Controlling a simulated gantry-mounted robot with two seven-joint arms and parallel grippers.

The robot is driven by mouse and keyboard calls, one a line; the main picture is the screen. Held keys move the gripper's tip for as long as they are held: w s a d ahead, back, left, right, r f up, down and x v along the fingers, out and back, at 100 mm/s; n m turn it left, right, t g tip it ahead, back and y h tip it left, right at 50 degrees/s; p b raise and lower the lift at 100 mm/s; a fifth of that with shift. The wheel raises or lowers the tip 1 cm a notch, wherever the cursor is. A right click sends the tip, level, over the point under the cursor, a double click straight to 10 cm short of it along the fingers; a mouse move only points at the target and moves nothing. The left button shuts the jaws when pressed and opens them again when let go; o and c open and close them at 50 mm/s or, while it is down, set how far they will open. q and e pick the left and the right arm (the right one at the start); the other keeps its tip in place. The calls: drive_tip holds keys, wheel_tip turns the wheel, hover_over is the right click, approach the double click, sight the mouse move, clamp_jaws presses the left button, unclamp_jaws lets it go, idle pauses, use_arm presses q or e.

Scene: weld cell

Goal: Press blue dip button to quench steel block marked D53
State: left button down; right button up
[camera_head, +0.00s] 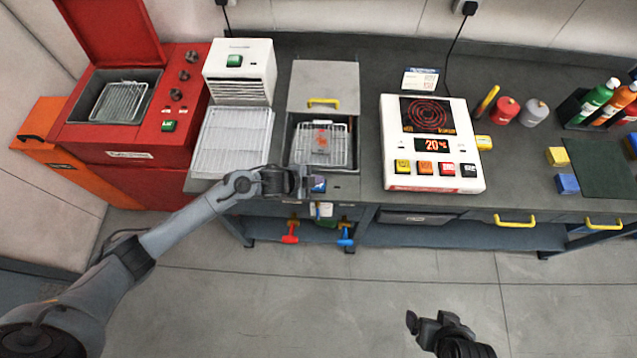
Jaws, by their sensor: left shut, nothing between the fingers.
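The quench tank (293,130) is set in the bench, with its grey lid raised behind it and a wire basket (340,150) in its opening. A small orange-red block (321,141) sits in the basket; any D53 mark is too small to read. The blue dip button (318,185) is at the tank's front edge, partly hidden by my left gripper. My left gripper (304,183) is shut and empty, right beside the button; I cannot tell whether it touches. My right gripper (412,323) is low over the floor, away from the bench; its jaws are unclear.
A white hotplate unit (393,150) reading about 20 stands right of the tank. A white wire rack (230,140) and white fan box (240,70) are left of it. A red fryer-like tank (110,140) stands at far left. Red and blue valve handles hang below the bench.

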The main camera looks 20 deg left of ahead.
use_arm(q)
drive_tip(key=shift+f, duration=0.2)
idle(0.6)
drive_tip(key=shift+f, duration=0.25)
drive_tip(key=shift+f+b, duration=0.1)
drive_tip(key=shift+b, duration=0.2)
